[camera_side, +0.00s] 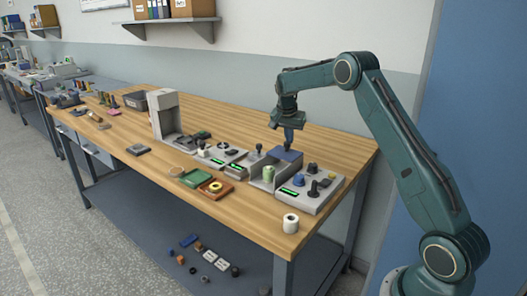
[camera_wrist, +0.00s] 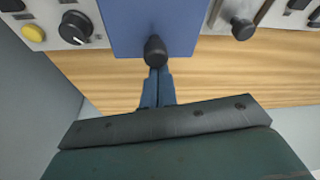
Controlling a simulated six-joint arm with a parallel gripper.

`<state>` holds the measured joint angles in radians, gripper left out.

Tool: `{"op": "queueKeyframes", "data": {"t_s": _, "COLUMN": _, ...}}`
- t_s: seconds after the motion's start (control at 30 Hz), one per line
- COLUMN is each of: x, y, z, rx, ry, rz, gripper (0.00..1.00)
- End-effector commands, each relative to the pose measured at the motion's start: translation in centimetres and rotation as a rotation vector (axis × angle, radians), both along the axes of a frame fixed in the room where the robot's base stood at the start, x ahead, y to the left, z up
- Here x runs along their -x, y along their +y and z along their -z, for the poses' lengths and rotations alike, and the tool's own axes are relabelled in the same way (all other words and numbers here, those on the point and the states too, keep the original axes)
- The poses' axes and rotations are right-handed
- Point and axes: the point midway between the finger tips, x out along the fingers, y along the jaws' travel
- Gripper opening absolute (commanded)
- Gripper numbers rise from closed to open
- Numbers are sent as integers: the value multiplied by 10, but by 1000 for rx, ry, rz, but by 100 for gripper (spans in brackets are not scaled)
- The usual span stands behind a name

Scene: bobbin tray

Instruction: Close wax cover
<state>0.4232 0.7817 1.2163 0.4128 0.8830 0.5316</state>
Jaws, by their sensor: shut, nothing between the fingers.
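The wax cover is a blue panel (camera_side: 287,154) at the back of a grey box (camera_side: 262,184) on the right part of the bench. In the wrist view the blue panel (camera_wrist: 152,22) fills the top middle, with a black knob (camera_wrist: 155,50) at its near edge. I cannot tell the cover's exact angle. My gripper (camera_side: 288,143) points down just over the panel. In the wrist view its blue fingertips (camera_wrist: 156,72) are together and empty, right beside the knob. I cannot tell whether they touch it. A green spool (camera_side: 268,174) stands at the grey box, not under the panel.
Panels with knobs and green displays flank the box. In the wrist view a black dial (camera_wrist: 76,28), a yellow button (camera_wrist: 33,33) and a black knob (camera_wrist: 242,28) are close by. A white roll (camera_side: 290,223) stands near the front edge. Trays (camera_side: 215,188) lie left.

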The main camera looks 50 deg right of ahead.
Motion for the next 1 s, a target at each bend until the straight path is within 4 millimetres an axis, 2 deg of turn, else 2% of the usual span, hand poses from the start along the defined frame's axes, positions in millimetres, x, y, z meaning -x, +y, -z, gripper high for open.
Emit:
{"op": "queueKeyframes", "data": {"t_s": 0.17, "x": 0, "y": 4, "z": -1, "rx": 0, "ry": 0, "rz": -1, "gripper": 0}}
{"op": "queueKeyframes", "data": {"t_s": 0.27, "x": -1, "y": 15, "z": -1, "rx": 0, "ry": 0, "rz": -3, "gripper": 0}}
{"op": "queueKeyframes", "data": {"t_s": 0.6, "x": -1, "y": 87, "z": 0, "rx": 0, "ry": 2, "rz": -5, "gripper": 0}}
{"op": "queueKeyframes", "data": {"t_s": 0.7, "x": 0, "y": 99, "z": 0, "rx": 1, "ry": 2, "rz": -3, "gripper": 0}}
{"op": "queueKeyframes", "data": {"t_s": 1.0, "x": 0, "y": 106, "z": 0, "rx": -4, "ry": 5, "rz": -6, "gripper": 0}}
